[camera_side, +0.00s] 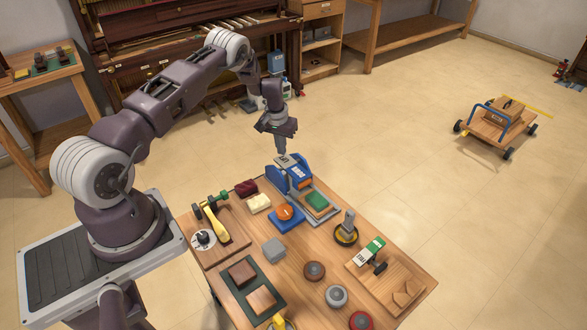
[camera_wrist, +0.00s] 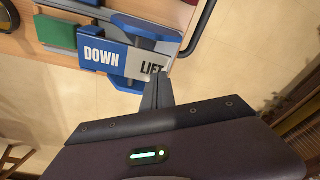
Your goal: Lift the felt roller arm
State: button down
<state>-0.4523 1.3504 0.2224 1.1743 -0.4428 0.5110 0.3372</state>
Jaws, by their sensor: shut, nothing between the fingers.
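The felt roller arm (camera_side: 296,172) is part of a blue device with a grey base at the far edge of the wooden bench. A green block (camera_side: 317,201) lies on the device's near side. My gripper (camera_side: 281,153) points down, shut and empty, just above the grey tab.
The wooden bench (camera_side: 290,262) holds several tools and blocks. A blue block with an orange knob (camera_side: 285,212) sits close to the device's left. A yellow-handled tool (camera_side: 232,226) lies farther left. Open floor (camera_side: 380,130) lies beyond the bench, with a wheeled cart (camera_side: 495,125) at right.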

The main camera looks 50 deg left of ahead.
jog(key=shift+f, duration=1.05)
dwell(0.8)
jog(key=shift+r, duration=3.5)
